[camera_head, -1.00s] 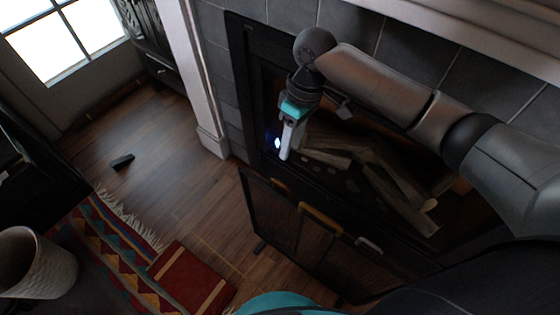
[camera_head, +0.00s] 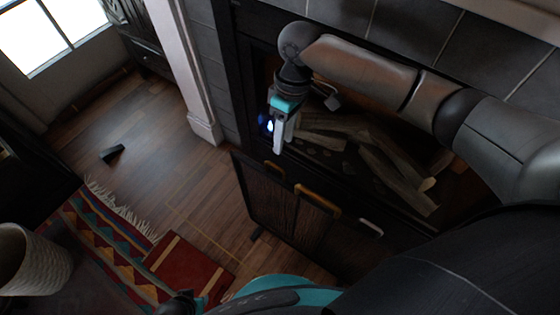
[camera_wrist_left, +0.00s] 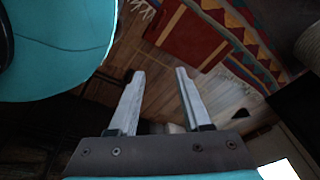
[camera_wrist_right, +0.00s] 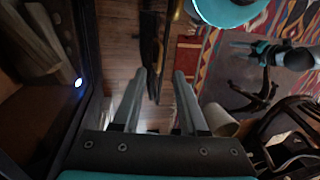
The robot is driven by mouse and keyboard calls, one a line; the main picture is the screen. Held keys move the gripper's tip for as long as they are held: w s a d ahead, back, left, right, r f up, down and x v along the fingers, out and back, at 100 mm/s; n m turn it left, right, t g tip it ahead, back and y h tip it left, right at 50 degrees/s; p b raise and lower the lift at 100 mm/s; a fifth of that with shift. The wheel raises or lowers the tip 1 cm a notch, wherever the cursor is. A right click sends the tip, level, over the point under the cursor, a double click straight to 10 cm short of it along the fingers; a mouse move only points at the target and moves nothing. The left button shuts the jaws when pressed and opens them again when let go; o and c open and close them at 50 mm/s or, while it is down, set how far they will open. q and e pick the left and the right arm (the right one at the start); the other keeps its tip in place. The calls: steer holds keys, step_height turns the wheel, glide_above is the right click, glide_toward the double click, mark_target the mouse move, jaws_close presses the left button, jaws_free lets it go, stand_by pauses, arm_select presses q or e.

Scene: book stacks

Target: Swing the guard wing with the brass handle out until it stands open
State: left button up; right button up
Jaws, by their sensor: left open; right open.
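The dark mesh fire guard (camera_head: 268,205) stands in front of the fireplace in the head view. Along its top are a small brass-coloured handle (camera_head: 275,166), a larger brass-coloured handle (camera_head: 317,198) and a pale handle (camera_head: 371,227). I cannot tell exactly where one wing ends. My right gripper (camera_head: 278,150) is open and empty, pointing down above the guard's left part, near the small handle. The right wrist view shows the guard edge-on (camera_wrist_right: 152,45) beyond the open fingers. My left gripper (camera_wrist_left: 160,74) is open and empty above the floor, away from the guard.
Logs (camera_head: 385,165) lie in the fireplace behind the guard. A white pillar (camera_head: 200,100) stands left of it. A patterned rug (camera_head: 110,230), a red book-like thing (camera_head: 185,272), a pale basket (camera_head: 30,262) and a small dark object (camera_head: 112,152) are at the left.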

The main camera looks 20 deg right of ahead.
steer(key=b, duration=0.2)
glide_above(279, 168)
steer(key=w+d, duration=0.1)
step_height(279, 168, down, 4)
steer(key=shift+s+a+f+b, duration=0.1)
steer(key=shift+f+b, duration=0.1)
steer(key=shift+f, duration=0.4)
steer(key=shift+s+a+f+b, duration=0.1)
steer(key=shift+f+b, duration=0.1)
steer(key=shift+f, duration=0.4)
arm_select(q)
steer(key=w+d+r, duration=0.3)
steer(key=w+r, duration=0.1)
steer(key=r, duration=0.2)
steer(key=shift+w+r+b, duration=0.15)
steer(key=shift+r+b, duration=0.25)
arm_select(e)
steer(key=shift+s+a+f, duration=0.1)
steer(key=shift+f, duration=0.8)
arm_select(q)
steer(key=shift+d, duration=0.1)
arm_select(e)
jaws_close()
